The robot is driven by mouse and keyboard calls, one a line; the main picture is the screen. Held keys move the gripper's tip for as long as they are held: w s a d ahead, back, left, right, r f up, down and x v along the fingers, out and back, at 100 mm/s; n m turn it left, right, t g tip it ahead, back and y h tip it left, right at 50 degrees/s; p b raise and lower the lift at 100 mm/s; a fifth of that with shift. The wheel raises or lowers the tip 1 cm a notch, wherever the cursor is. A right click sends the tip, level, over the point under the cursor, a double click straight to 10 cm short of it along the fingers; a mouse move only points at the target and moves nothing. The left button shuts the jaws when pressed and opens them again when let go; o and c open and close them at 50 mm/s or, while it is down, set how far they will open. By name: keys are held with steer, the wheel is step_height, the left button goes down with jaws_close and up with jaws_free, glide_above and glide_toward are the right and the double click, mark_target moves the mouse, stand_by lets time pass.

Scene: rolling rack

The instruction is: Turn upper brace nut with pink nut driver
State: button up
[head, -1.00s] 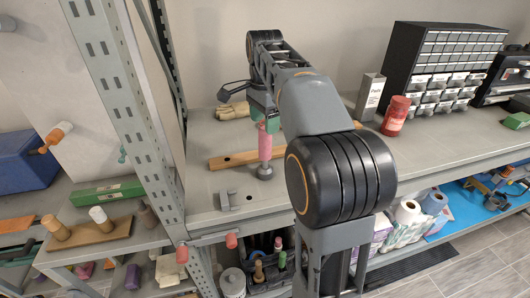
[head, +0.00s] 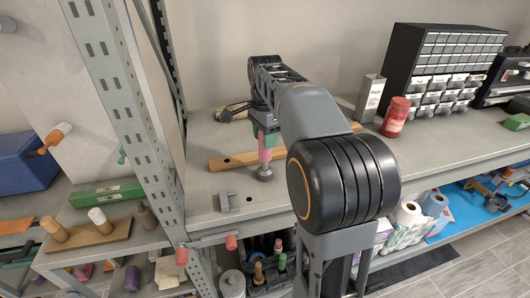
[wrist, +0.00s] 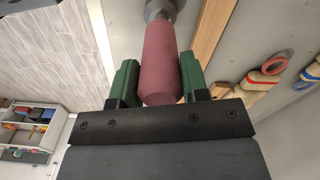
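The pink nut driver (head: 265,154) stands upright on the grey worktop, its dark grey lower end (head: 265,173) down. My gripper (head: 266,138) has its green fingers at the upper part of the pink handle, coming from above. In the wrist view my gripper (wrist: 160,82) has one green finger on each side of the pink handle (wrist: 162,60). Narrow gaps seem to show between the fingers and the handle, so it looks open around it. I cannot make out the upper brace nut in either view.
A wooden strip (head: 232,161) lies just behind the driver, and a small grey bracket (head: 226,202) lies in front left. A rack upright (head: 135,110) stands to the left. A red jar (head: 396,117) and a drawer cabinet (head: 440,65) stand at the right.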

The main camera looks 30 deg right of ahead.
jaws_close()
